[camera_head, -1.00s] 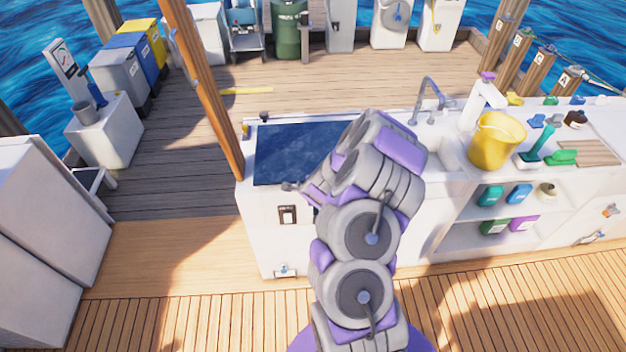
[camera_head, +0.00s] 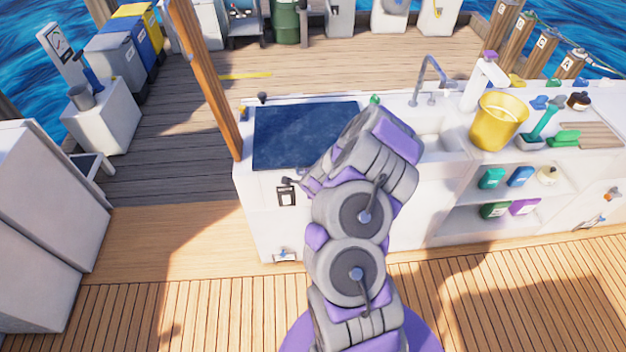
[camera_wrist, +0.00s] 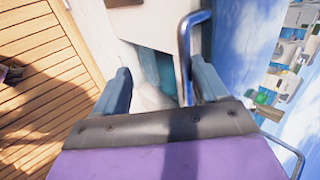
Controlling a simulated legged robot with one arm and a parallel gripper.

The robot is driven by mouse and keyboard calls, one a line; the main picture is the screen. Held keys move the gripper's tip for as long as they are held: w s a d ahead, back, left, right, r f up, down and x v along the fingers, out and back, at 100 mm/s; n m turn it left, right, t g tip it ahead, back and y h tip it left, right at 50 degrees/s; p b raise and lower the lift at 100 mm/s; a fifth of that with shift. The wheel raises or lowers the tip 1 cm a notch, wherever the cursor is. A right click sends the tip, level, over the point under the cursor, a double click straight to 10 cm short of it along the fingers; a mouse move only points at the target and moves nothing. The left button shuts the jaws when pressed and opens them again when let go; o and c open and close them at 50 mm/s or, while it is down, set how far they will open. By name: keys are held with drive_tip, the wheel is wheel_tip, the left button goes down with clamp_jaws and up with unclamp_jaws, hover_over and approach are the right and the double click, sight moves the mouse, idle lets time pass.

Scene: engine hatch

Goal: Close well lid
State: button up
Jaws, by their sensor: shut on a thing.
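A dark blue flat panel (camera_head: 300,135), which looks like the well lid, lies at the left end of the white counter in the head view. The bar lies close to the right finger and well clear of the left one. A teal recess (camera_wrist: 155,68) in a white surface shows between the fingers. I cannot tell how the bar joins the panel.
The white counter (camera_head: 255,215) carries a sink tap (camera_head: 430,78) and a yellow bucket (camera_head: 498,120) to the right. A wooden post (camera_head: 207,85) rises at the counter's left end. Planked deck (camera_head: 200,290) is open in front.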

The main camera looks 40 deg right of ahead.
drive_tip(key=shift+a+f, duration=0.15)
drive_tip(key=shift+c, duration=1)
drive_tip(key=p+v, duration=0.3)
drive_tip(key=v, duration=0.1)
drive_tip(key=p+v, duration=0.3)
drive_tip(key=v, duration=0.1)
drive_tip(key=p+v, duration=0.2)
drive_tip(key=v, duration=0.2)
drive_tip(key=shift+d+r+p, duration=0.25)
drive_tip(key=shift+r+p, duration=0.15)
drive_tip(key=shift+r, duration=0.15)
drive_tip(key=shift+r+p, duration=0.1)
drive_tip(key=shift+p, duration=0.35)
